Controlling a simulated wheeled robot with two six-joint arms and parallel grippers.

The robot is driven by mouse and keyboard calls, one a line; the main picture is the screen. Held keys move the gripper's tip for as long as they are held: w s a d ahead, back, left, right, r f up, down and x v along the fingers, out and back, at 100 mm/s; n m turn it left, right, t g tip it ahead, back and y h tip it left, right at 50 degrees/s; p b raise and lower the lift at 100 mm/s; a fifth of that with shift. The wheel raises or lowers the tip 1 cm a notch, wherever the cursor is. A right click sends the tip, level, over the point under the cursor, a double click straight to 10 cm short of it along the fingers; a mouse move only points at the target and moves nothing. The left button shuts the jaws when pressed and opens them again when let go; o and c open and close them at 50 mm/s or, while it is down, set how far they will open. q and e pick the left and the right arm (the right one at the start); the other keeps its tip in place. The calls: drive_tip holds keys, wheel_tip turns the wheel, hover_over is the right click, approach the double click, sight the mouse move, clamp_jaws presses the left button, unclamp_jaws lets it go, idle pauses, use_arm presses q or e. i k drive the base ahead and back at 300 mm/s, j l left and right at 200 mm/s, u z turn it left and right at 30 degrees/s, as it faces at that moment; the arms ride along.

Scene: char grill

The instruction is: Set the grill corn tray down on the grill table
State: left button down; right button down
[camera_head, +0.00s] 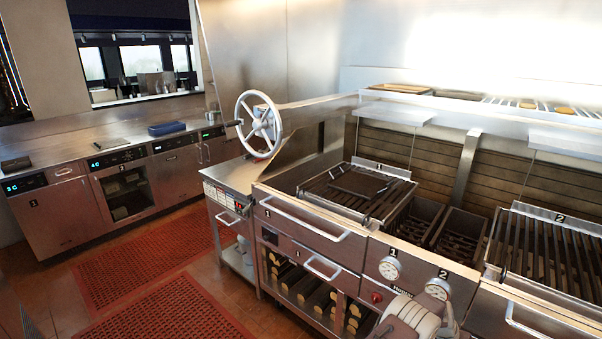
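No tray with corn on it can be made out. A dark, flat, square frame or tray (357,183) lies on the left grill grate (400,190), marked 1; I cannot tell whether it is the grill corn tray. A bare steel side surface (235,175) adjoins the grill on the left, below the white handwheel (262,124); I cannot tell if this is the grill table. A rounded white part, likely of my arm, shows at the bottom edge right of centre. Neither gripper's fingers are in view.
A second grate (550,255) is at the right. Two dark bins (460,235) sit between the grates. A brown board or tray (400,87) lies on the upper shelf. Handles and gauges (389,268) stick out in front. Red mats (150,245) cover the floor on the left.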

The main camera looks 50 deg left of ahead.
sight(242, 173)
drive_tip(key=z, duration=2.7)
drive_tip(key=k, duration=5.05)
drive_tip(key=k+u, duration=0.1)
drive_tip(key=u, duration=0.25)
drive_tip(key=k+u, duration=0.15)
drive_tip(key=u, duration=2.25)
